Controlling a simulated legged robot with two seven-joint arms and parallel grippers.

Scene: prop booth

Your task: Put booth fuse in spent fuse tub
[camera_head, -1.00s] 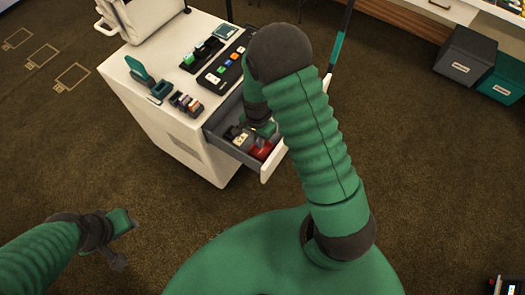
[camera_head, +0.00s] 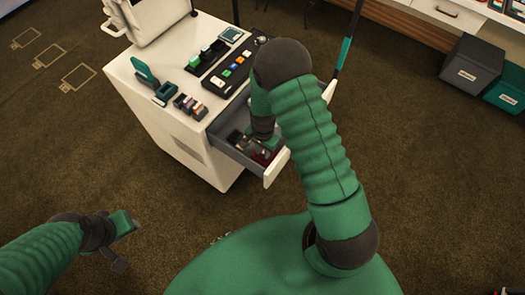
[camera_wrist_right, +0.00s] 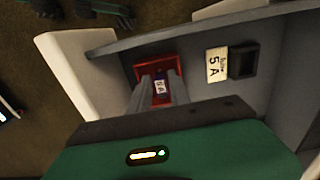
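The spent fuse tub is a red open box (camera_wrist_right: 147,72) inside the open drawer, near its front wall; part of it shows in the head view (camera_head: 264,155). My right gripper (camera_wrist_right: 160,84) reaches down into the drawer, its two fingers at the tub. In the head view my right gripper (camera_head: 263,138) is partly hidden by my arm. My left gripper (camera_head: 122,240) is low at left, away from the cart.
The drawer (camera_head: 276,168) juts from a white cart (camera_head: 190,135). Beside the tub are a 5 A plate (camera_wrist_right: 217,65) and a dark socket (camera_wrist_right: 243,62). The cart top holds a button panel (camera_head: 232,70) and small holders. Grey and teal bins stand far right.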

